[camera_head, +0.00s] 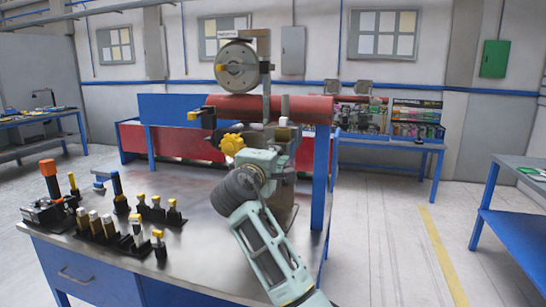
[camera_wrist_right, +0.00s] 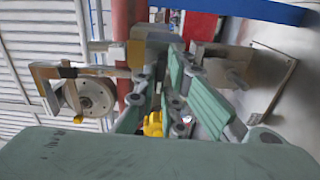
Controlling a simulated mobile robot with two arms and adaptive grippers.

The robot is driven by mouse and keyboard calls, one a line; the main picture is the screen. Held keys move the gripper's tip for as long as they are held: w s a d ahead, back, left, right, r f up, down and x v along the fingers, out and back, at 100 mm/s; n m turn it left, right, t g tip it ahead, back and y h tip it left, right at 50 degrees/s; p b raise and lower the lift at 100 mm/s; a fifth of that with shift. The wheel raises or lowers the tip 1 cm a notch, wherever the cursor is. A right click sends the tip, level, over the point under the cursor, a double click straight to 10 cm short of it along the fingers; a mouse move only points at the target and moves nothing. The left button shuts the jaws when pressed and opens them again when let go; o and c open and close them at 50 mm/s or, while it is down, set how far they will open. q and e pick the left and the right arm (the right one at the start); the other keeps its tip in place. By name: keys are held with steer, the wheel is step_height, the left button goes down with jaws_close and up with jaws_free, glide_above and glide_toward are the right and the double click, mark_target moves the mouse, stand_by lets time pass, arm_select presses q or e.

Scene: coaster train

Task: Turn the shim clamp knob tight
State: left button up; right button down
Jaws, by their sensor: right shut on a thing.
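My right gripper (camera_head: 280,140) reaches up and away from the near side of the machine in the head view, its pale green fingers against the fixture. In the right wrist view the gripper (camera_wrist_right: 165,75) has its fingers close together, with a yellow lobed piece (camera_wrist_right: 153,124) showing between them. This looks like the shim clamp knob, but the fingers hide most of it and the contact is not clear. A larger yellow lobed knob (camera_head: 232,144) shows uncovered to the left of the gripper in the head view. My left gripper is not in view.
A red horizontal cylinder (camera_head: 240,108) and a grey wheel (camera_head: 237,66) stand above the gripper. Several yellow- and white-topped tools (camera_head: 106,225) stand at the left of the grey bench (camera_head: 200,250). The floor to the right is clear up to a blue table (camera_head: 510,230).

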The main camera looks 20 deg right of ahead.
steer(key=shift+f, duration=0.1)
steer(key=c, duration=1.8)
jaws_free()
steer(key=shift+c, duration=0.2)
steer(key=v, duration=1.2)
